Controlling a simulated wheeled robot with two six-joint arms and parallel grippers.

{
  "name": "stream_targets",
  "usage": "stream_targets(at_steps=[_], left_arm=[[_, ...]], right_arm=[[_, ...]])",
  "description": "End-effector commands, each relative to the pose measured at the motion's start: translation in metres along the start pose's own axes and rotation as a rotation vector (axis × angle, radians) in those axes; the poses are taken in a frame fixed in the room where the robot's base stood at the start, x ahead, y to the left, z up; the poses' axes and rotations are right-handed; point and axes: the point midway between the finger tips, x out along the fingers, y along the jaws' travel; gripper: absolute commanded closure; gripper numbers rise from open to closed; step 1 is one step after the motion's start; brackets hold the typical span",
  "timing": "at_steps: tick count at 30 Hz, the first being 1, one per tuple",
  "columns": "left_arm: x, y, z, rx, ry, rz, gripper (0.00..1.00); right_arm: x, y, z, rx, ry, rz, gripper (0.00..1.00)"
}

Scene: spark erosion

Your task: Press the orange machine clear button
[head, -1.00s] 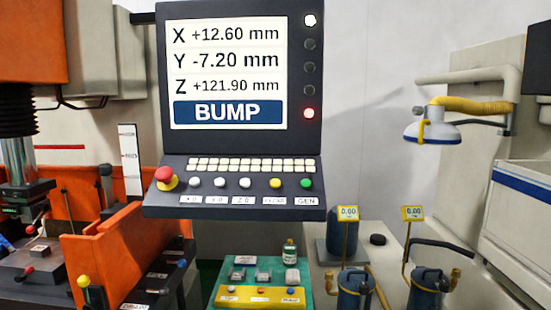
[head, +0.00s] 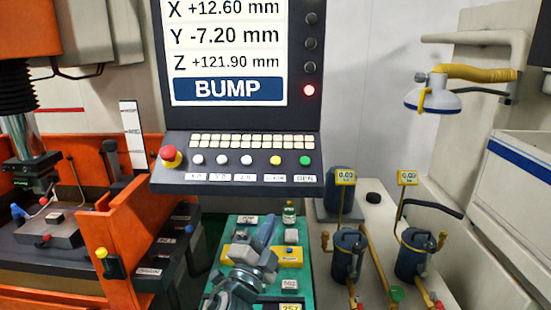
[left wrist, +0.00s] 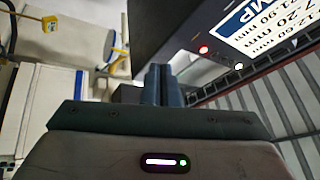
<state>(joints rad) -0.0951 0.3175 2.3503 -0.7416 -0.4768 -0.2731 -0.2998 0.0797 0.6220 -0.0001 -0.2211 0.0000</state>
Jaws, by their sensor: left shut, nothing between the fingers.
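The control console (head: 236,173) hangs below a screen reading BUMP. Its button row has a red stop knob (head: 171,156), several white buttons, an orange-yellow button (head: 276,160) and a green button (head: 305,160). The label under the orange-yellow button is too small to read surely. My left gripper (head: 266,230) is shut and empty, below the console and over the green mat, apart from the button row. Its closed fingers also show in the left wrist view (left wrist: 162,85), with the screen (left wrist: 262,28) at upper right. My right gripper is not in view.
Blue canisters (head: 349,262) with gauges stand to the right. An orange machine wall (head: 135,225) stands left. Open air lies between gripper and console.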

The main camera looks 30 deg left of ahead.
Motion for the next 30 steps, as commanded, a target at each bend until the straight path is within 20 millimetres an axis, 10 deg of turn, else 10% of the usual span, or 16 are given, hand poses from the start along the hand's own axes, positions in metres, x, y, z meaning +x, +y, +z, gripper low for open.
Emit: stream_targets(at_steps=[6,14,20,28,29,30], left_arm=[[0.029,-0.101,-0.112,0.548,0.481,-0.444,1.00],[0.025,-0.114,-0.195,1.433,0.947,-0.806,1.00],[0.062,-0.105,-0.171,2.184,1.165,-0.775,1.00],[0.112,-0.151,-0.083,2.847,1.258,-0.302,1.00],[0.114,-0.157,-0.076,-2.857,-1.249,0.250,1.00],[0.116,-0.163,-0.068,-2.839,-1.230,0.191,1.00]], right_arm=[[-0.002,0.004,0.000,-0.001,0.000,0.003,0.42],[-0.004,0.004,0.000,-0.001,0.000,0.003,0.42],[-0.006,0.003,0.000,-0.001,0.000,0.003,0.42],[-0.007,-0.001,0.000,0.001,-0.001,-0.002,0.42],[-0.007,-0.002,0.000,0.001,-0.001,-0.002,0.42],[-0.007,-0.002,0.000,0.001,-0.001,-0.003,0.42]])
